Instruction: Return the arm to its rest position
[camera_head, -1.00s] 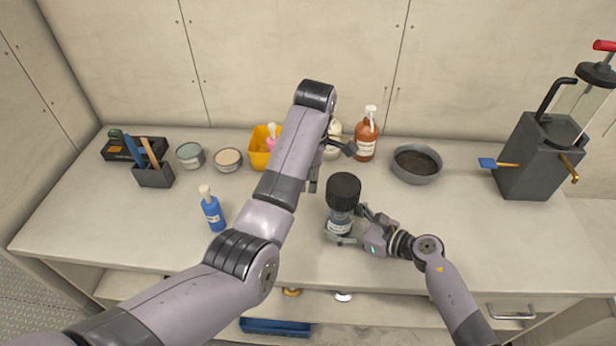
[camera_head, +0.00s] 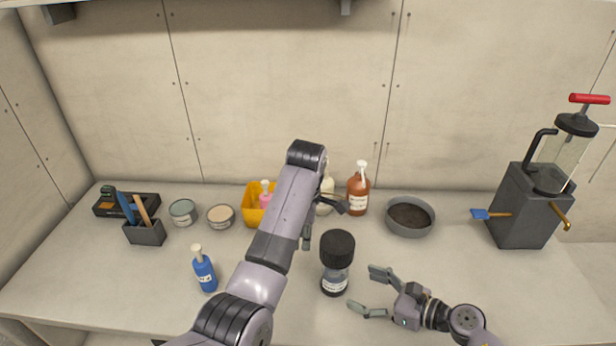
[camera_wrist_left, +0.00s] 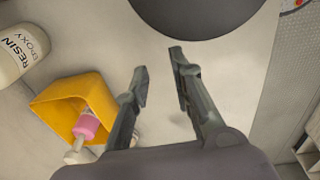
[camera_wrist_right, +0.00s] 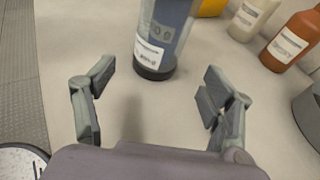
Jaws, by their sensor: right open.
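My right gripper (camera_head: 374,291) is open and empty, to the right of a clear jar with a black lid (camera_head: 337,245) that stands upright on the worktop (camera_head: 120,290). In the right wrist view the jar (camera_wrist_right: 165,35) stands beyond the spread fingers (camera_wrist_right: 157,85), apart from them. My left gripper (camera_head: 325,220) hangs above the worktop behind the jar, partly hidden by its own arm. In the left wrist view its fingers (camera_wrist_left: 157,68) are apart with nothing between them, and the black lid (camera_wrist_left: 195,12) lies beyond the tips.
A yellow bin (camera_head: 252,200) holding a pink bottle, a cream bottle (camera_head: 326,190) and a brown pump bottle (camera_head: 358,190) stand behind the left gripper. A grey bowl (camera_head: 410,228) and a dark pump unit (camera_head: 525,210) are at right. A blue bottle (camera_head: 204,270) stands at left.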

